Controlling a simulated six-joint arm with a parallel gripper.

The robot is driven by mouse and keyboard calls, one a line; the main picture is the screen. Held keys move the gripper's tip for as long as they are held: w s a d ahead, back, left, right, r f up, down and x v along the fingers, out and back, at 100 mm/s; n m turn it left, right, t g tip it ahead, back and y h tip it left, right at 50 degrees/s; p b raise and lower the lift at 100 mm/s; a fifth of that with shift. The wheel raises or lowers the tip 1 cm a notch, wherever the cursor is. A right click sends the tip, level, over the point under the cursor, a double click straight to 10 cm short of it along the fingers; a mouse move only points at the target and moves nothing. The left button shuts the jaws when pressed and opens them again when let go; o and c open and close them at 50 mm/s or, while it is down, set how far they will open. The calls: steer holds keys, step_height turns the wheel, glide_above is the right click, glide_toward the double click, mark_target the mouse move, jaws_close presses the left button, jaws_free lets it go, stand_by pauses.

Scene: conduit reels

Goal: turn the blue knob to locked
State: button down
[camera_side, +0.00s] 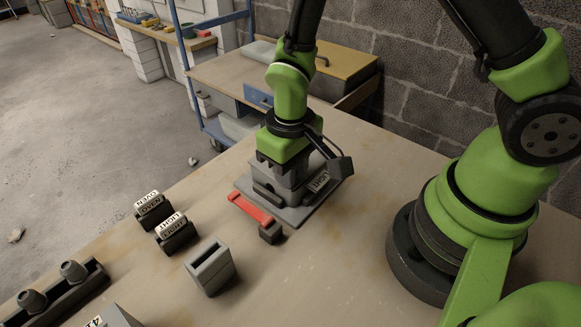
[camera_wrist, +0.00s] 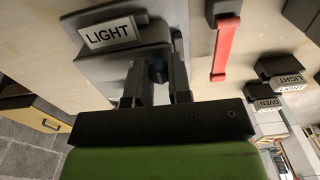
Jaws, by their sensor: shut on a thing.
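The blue knob (camera_wrist: 160,70) shows only as a small dark blue patch between my fingers in the wrist view. My gripper (camera_wrist: 157,85) is shut on it, with one dark finger on either side. In the side view my gripper (camera_side: 280,180) points down over a grey base plate (camera_side: 303,213), and the knob is hidden there. A plate labelled LIGHT (camera_wrist: 112,33) stands beside the knob; it also shows in the side view (camera_side: 318,182). I cannot read any locked mark or tell which way the knob points.
A red bar (camera_side: 250,208) with a dark block (camera_side: 270,232) at its end lies close in front of the base. Labelled blocks (camera_side: 150,208) (camera_side: 174,232), a slotted grey box (camera_side: 210,266) and a rack with round posts (camera_side: 50,285) stand to the left. Bare table lies between them.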

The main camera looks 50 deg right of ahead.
stand_by(0.3)
steer(key=c, duration=1)
jaws_free()
steer(key=shift+c, duration=0.2)
step_height(320, 180, up, 10)
steer(key=s+d+r+m+t+y, duration=0.1)
steer(key=s+d+r+m+t, duration=0.1)
steer(key=s+r, duration=0.3)
steer(key=s+d+r+m+t+y, duration=0.1)
steer(key=s+d+r+t, duration=0.1)
steer(key=s+r+t, duration=0.3)
step_height(320, 180, up, 5)
steer(key=shift+s+d+f+m, duration=0.25)
steer(key=shift+s+m, duration=0.15)
steer(key=shift+s, duration=0.35)
